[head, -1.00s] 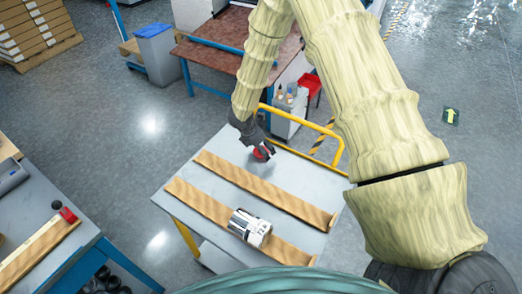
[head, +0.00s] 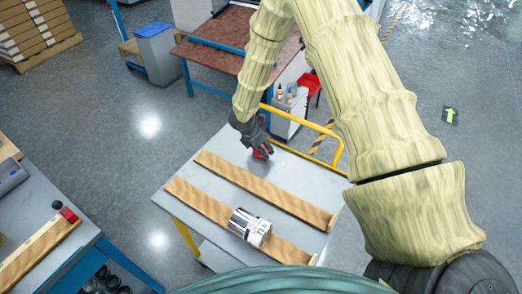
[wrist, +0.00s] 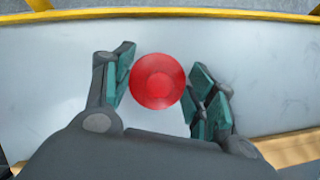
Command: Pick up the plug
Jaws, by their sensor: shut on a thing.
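The plug is a red round piece. In the wrist view the red plug (wrist: 158,81) shows end-on between the two teal-padded fingers of my gripper (wrist: 160,88). The right pads lie against its edge, and the left finger is close beside it. In the head view the plug (head: 263,152) shows just below the dark fingers of my gripper (head: 262,146), over the far end of the grey cart top (head: 215,210). My gripper is shut on the plug. I cannot tell whether the plug still touches the cart top.
A yellow rail (head: 338,155) edges the cart's far side. A second table with another red piece (head: 68,214) stands at the left.

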